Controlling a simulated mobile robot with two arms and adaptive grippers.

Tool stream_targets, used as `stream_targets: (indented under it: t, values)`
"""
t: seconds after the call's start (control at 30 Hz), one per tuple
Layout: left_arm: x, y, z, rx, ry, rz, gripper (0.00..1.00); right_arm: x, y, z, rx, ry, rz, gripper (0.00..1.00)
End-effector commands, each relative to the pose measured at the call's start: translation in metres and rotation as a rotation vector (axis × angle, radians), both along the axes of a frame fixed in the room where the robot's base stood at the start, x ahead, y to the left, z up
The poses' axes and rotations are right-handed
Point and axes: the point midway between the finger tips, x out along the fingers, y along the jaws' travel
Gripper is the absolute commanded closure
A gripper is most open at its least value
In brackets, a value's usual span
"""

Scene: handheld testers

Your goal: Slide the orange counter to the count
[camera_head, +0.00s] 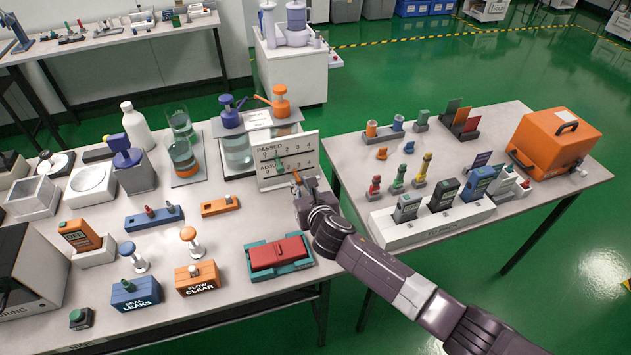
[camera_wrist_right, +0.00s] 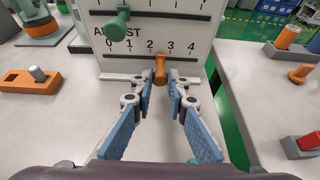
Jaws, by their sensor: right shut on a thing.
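A white board (camera_head: 309,146) with two numbered rows, "PASSED" above and "ADJUST" below, stands at the table's right side. The orange counter (camera_wrist_right: 160,68) sits on the lower slot of the board, seen below the gap between the 2 and the 3. A green counter (camera_wrist_right: 118,24) sits on the upper slot, further left. My right gripper (camera_wrist_right: 160,82) is shut on the orange counter, a blue-padded finger on each side. In the head view the right gripper (camera_head: 298,184) is in front of the board and partly hides the counter. My left gripper is not in view.
Two pump bottles, one with a blue top (camera_head: 231,108) and one with an orange top (camera_head: 281,101), stand behind the board. A red block in a teal tray (camera_head: 266,268) lies in front of it. A gap separates this table from the right one.

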Motion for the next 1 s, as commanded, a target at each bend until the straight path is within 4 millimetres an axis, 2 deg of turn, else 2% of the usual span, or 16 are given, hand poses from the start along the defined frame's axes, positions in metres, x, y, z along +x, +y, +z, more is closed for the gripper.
stream_targets:
  t: [0.03, 0.1, 0.2, 0.57, 0.6, 0.73, 1.0]
  values:
    - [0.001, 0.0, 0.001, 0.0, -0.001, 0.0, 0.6, -0.005, 0.014, -0.001, 0.002, 0.004, 0.003, 1.0]
    - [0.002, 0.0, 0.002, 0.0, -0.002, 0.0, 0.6, -0.01, 0.027, -0.001, 0.002, 0.004, 0.002, 1.0]
    - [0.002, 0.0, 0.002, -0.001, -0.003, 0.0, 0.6, -0.013, 0.039, -0.001, 0.0, 0.003, 0.001, 1.0]
    - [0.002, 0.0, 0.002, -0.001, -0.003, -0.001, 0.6, -0.015, 0.043, -0.001, 0.0, 0.002, -0.001, 1.0]
    - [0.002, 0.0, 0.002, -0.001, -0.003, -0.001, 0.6, -0.015, 0.043, -0.001, 0.0, 0.002, -0.001, 0.82]
    - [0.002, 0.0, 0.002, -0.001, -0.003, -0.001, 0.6, -0.015, 0.043, -0.001, 0.0, 0.001, -0.001, 0.67]
    - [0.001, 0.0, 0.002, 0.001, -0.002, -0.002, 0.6, -0.014, 0.043, 0.0, 0.001, 0.0, -0.001, 0.67]
